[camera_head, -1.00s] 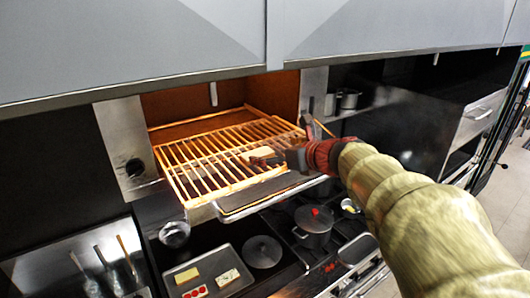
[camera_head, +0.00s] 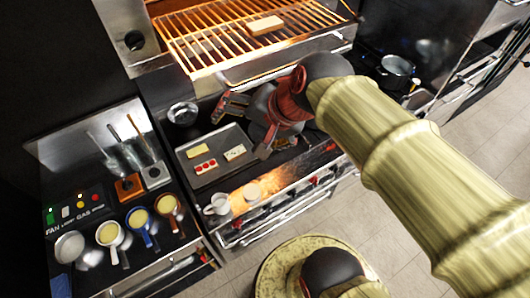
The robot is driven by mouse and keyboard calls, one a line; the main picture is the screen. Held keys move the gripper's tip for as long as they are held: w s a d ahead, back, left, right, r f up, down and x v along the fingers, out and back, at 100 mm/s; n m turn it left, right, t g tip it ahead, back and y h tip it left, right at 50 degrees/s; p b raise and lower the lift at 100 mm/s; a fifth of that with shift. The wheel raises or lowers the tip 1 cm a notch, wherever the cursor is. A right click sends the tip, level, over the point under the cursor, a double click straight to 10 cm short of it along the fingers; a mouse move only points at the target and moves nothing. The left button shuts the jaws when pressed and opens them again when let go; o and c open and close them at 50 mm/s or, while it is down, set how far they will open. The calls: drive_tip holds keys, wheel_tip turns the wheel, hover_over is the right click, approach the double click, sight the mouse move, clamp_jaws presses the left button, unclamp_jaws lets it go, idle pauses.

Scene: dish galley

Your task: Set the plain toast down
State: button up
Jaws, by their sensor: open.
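A plain, pale toast slice (camera_head: 266,25) lies flat on the glowing wire rack (camera_head: 205,52) at the top, clear of my gripper. My gripper (camera_head: 243,134) is open and empty, below the rack and over the right part of a dark tray (camera_head: 202,182). On the tray lie a yellow-topped slice (camera_head: 197,151), a slice with red rounds (camera_head: 205,167) and a pale slice with dark specks (camera_head: 235,153), close to the fingers. My gripper and wrist hide part of the hob and the tray's right side.
Two white cups (camera_head: 217,204) stand on the front ledge below the tray. Several small pans with pale contents (camera_head: 110,234) stand on the left counter, below upright utensils (camera_head: 135,125). A pot (camera_head: 397,68) stands at the right. The rack's left part is bare.

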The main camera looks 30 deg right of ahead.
drive_tip(key=s+d+f+n+g+h, duration=0.1)
drive_tip(key=s+f+n+h, duration=0.1)
drive_tip(key=s+n, duration=0.5)
drive_tip(key=f+n, duration=0.1)
drive_tip(key=n, duration=0.1)
drive_tip(key=shift+f+n, duration=0.3)
drive_tip(key=shift+f, duration=0.05)
drive_tip(key=shift+w, duration=0.1)
wheel_tip(320, 180, down, 25)
drive_tip(key=b, duration=2.4)
drive_tip(key=shift+r+b, duration=0.15)
drive_tip(key=shift+b, duration=0.25)
